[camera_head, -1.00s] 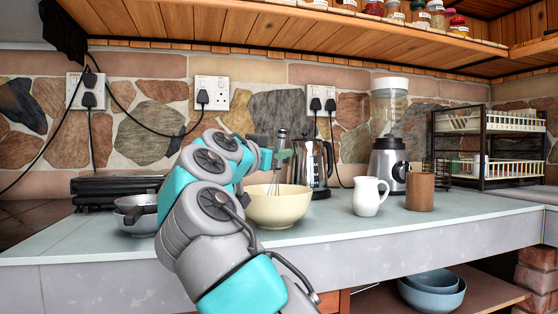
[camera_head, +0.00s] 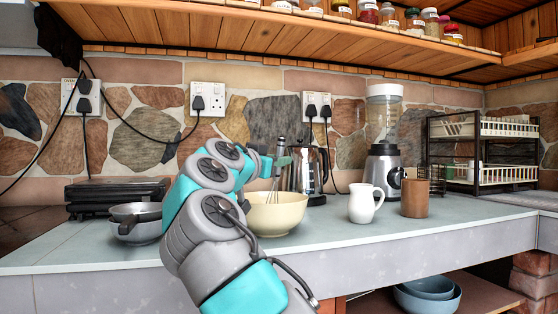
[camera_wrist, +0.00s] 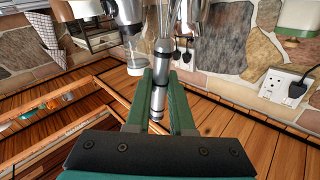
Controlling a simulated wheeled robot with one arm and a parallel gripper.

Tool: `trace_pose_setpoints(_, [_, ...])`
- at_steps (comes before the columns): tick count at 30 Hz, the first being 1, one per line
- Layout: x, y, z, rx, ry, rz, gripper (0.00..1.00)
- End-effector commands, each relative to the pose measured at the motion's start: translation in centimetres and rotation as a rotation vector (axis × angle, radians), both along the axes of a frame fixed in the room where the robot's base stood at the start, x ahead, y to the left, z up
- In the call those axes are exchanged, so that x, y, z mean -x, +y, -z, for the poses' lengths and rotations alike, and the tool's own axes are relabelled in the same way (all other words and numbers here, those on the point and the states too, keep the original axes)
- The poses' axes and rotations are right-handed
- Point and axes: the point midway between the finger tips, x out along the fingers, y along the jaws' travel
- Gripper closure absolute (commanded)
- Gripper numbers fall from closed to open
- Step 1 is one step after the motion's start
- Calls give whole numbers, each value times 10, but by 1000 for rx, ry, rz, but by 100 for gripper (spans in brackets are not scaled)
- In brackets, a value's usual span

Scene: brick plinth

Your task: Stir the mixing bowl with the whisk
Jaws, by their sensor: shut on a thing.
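The cream mixing bowl (camera_head: 278,214) stands on the counter in the head view. The whisk (camera_head: 274,186) is upright or nearly so, with its wires going down into the bowl; their lower ends are hidden by the rim. My gripper (camera_head: 281,161) is above the bowl, shut on the whisk's handle. In the wrist view the green fingers of my gripper (camera_wrist: 161,95) lie on both sides of the metal whisk handle (camera_wrist: 162,60). The bowl's contents cannot be seen.
A kettle (camera_head: 314,172) stands close behind the bowl. A white jug (camera_head: 364,203), a brown cup (camera_head: 415,198) and a blender (camera_head: 384,160) are to the right. Grey pans (camera_head: 138,228) are on the left. A wooden shelf (camera_head: 290,35) with jars hangs above.

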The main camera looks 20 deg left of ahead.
Motion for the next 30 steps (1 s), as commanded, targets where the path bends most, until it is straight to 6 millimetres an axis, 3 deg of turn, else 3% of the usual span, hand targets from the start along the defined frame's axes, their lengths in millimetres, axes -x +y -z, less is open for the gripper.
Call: trace_pose_setpoints(30, [6,-12,-71,1,0,0,100])
